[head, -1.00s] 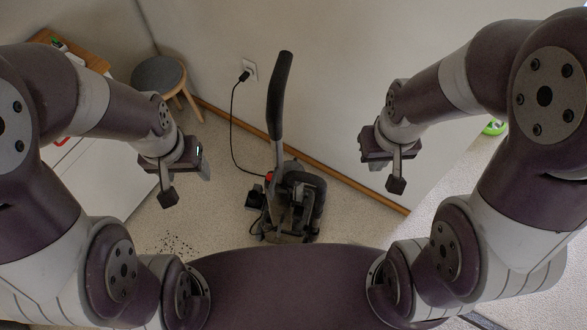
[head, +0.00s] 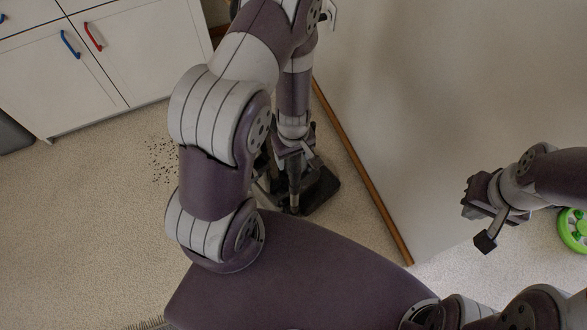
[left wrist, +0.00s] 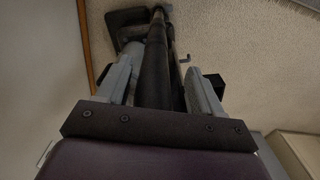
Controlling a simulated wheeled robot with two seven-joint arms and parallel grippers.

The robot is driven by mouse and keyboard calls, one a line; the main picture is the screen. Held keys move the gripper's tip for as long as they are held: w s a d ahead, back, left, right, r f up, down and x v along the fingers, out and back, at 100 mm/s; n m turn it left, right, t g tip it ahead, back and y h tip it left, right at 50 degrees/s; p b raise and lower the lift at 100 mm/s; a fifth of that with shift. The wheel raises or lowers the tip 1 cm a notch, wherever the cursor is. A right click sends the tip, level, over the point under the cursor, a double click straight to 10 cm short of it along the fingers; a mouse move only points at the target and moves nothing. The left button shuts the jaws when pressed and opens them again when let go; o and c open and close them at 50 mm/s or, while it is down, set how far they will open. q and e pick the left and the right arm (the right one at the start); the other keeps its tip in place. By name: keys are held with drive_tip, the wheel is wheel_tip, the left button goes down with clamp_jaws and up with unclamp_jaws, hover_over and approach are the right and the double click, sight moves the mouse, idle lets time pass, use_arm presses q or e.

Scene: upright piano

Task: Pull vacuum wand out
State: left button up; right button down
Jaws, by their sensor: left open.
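The dark vacuum (head: 322,188) stands on the floor against the wall in the head view. My left arm hides much of it, including the top of the wand. In the left wrist view the dark wand (left wrist: 154,65) runs between the two fingers of my left gripper (left wrist: 160,75), which is open around it. I cannot tell whether either finger touches the wand. In the head view my left gripper (head: 293,145) is above the vacuum base, partly hidden. My right gripper (head: 486,222) hangs away to the right, with nothing visible in it; its jaw opening is unclear.
White cabinets (head: 110,60) with blue and red handles stand at the upper left. Dark debris (head: 162,158) lies on the carpet left of the vacuum. A wall with a wooden baseboard (head: 362,170) runs right of it. A green round object (head: 573,230) is at the far right.

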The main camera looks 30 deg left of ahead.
sight(295, 176)
use_arm(q)
drive_tip(key=f+b, duration=0.2)
drive_tip(key=f, duration=0.1)
drive_tip(key=f+b, duration=0.2)
drive_tip(key=f, duration=0.2)
drive_tip(key=f+b, duration=0.2)
drive_tip(key=f, duration=0.2)
drive_tip(key=shift+w+d, duration=0.15)
drive_tip(key=shift+d, duration=0.1)
drive_tip(key=shift+f, duration=0.6)
